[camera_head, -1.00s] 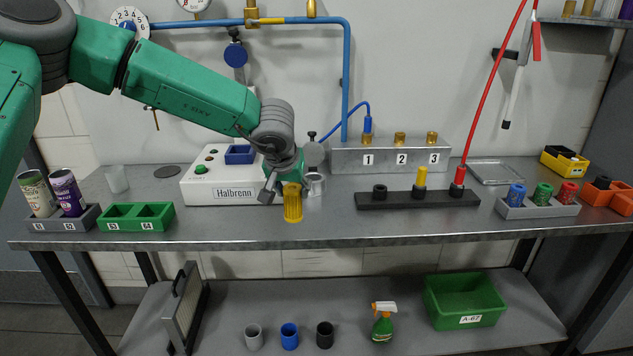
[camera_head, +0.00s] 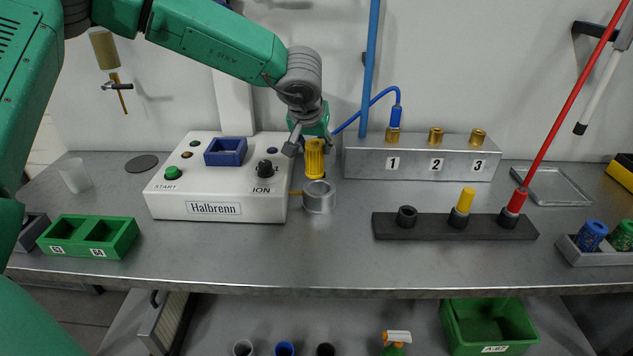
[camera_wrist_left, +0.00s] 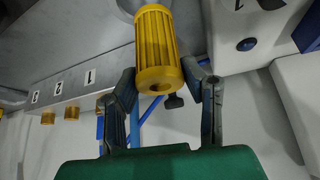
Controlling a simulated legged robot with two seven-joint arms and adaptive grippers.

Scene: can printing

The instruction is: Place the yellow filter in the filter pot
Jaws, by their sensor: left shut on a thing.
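The yellow ribbed filter (camera_head: 314,160) is upright in my left gripper (camera_head: 309,140), which is shut on its upper part. It also shows in the left wrist view (camera_wrist_left: 157,40) between the two fingers. The filter pot (camera_head: 319,200) is a grey metal cylinder on the table, right of the white Halbrenn box. The filter's lower end is at the pot's rim in the head view; I cannot tell whether it is inside or just above or behind. My right gripper is not in view.
The white Halbrenn box (camera_head: 216,187) stands close to the left of the pot. A metal block with valves 1 to 3 (camera_head: 462,166) is behind right. A dark holder (camera_head: 388,227) stands further right. The table front is clear.

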